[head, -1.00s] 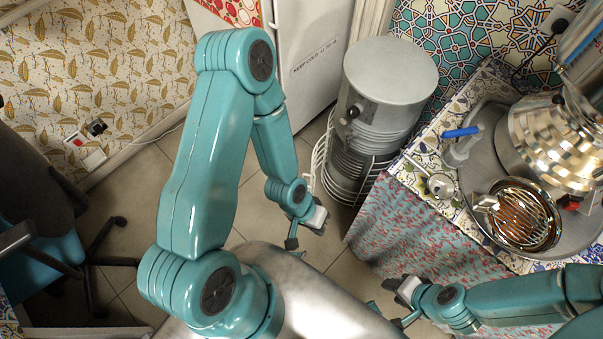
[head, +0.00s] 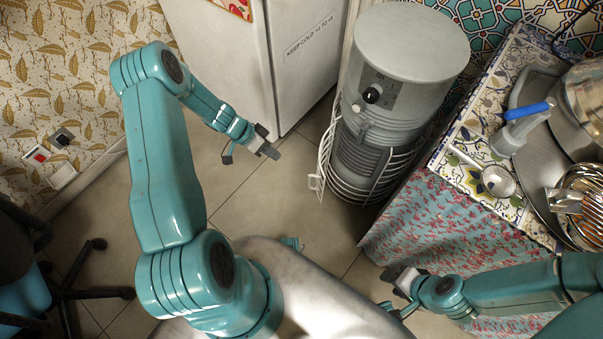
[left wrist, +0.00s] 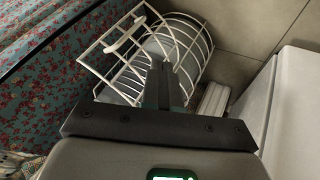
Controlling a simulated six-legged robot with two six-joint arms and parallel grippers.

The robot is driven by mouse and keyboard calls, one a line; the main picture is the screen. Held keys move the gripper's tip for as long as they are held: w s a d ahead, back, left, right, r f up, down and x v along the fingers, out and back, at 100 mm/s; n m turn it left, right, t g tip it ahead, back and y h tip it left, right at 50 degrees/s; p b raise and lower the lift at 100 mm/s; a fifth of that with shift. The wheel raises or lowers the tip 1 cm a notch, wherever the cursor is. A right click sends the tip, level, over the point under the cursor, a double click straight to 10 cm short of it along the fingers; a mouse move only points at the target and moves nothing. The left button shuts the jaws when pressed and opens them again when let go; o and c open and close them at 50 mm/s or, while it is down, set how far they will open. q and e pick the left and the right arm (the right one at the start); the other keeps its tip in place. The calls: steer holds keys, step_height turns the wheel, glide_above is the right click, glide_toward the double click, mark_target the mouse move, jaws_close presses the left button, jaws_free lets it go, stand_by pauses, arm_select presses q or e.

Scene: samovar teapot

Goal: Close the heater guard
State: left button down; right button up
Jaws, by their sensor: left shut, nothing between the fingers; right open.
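The heater guard is a white wire cage (head: 325,150) around the lower part of a grey cylindrical heater (head: 385,125). Its left edge, with a small white handle (head: 316,182), stands out from the heater in the head view, so it looks open. In the left wrist view the guard (left wrist: 190,45) and its handle (left wrist: 125,35) lie beyond my fingers. My left gripper (head: 268,151) is shut and empty, left of the guard and apart from it; its fingers show in the wrist view (left wrist: 165,68). My right gripper (head: 390,289) is open and empty, below the heater and before the cloth-covered counter.
A white fridge (head: 285,50) stands behind my left gripper. The counter (head: 470,150) with a floral cloth, strainer (head: 497,180) and metal tray is right of the heater. A chair (head: 60,285) is at lower left. Tiled floor lies free between.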

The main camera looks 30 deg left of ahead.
arm_select(q)
steer(key=w+d+f+b, duration=0.1)
steer(key=d+f+b, duration=0.2)
steer(key=d+f, duration=0.4)
steer(key=shift+w+d+f, duration=0.2)
steer(key=shift+w+d, duration=0.15)
steer(key=shift+d, duration=0.75)
steer(key=shift+w+d, duration=0.1)
steer(key=shift+d, duration=0.15)
